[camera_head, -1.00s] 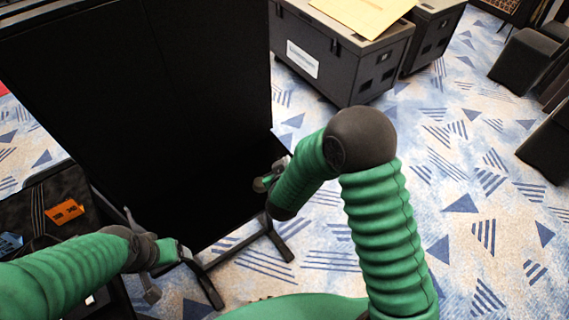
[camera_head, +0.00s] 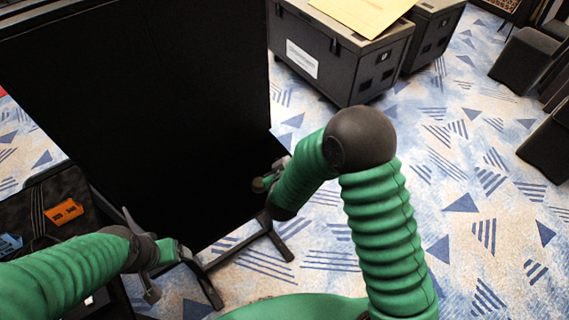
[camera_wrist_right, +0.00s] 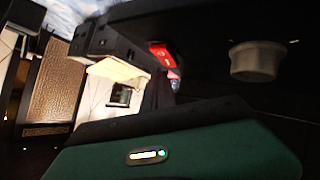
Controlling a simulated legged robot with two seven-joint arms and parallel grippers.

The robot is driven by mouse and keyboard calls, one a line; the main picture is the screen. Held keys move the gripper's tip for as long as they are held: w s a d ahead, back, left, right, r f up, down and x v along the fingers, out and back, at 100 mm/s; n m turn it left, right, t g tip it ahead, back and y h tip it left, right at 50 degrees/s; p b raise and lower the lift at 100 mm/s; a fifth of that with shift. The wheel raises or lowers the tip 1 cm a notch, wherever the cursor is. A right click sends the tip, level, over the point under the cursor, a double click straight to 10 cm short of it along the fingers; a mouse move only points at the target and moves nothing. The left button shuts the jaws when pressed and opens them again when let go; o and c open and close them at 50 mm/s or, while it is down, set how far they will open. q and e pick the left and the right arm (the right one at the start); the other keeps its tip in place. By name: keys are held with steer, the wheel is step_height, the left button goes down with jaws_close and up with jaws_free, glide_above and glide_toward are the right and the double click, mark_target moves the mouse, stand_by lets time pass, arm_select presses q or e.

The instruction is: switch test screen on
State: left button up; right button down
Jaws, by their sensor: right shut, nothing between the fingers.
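A large black video wall panel (camera_head: 150,110) fills the left of the head view; its face looks dark. My right gripper (camera_head: 263,183) is shut and empty at the panel's lower right edge, partly hidden by my own forearm. In the right wrist view a pale round knob-like part (camera_wrist_right: 256,61) sticks out of a dark surface, and a small red part (camera_wrist_right: 162,53) sits left of it. Both are above my green gripper body and apart from it. I cannot tell which is the switch. My left gripper (camera_head: 150,255) is low at the left, its jaws unclear.
Black feet (camera_head: 272,235) of the stand reach out over the patterned carpet (camera_head: 450,220). A dark flight case (camera_head: 340,50) stands behind the panel. An open black case with an orange item (camera_head: 64,212) lies at the left.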

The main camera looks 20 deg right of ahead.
steer(key=shift+f, duration=0.1)
steer(key=shift+f, duration=0.25)
steer(key=shift+w+a+f+b, duration=0.1)
steer(key=shift+w+f+b, duration=0.1)
steer(key=shift+f+b, duration=0.15)
stand_by(0.6)
steer(key=shift+s+r+p, duration=0.3)
steer(key=shift+r+p, duration=0.45)
steer(key=shift+r, duration=0.05)
steer(key=r+p, duration=0.1)
steer(key=s+r+p, duration=0.1)
steer(key=r+p, duration=0.2)
steer(key=r, duration=0.1)
steer(key=shift+s+d, duration=0.2)
steer(key=shift+d, duration=0.15)
steer(key=shift+f, duration=0.15)
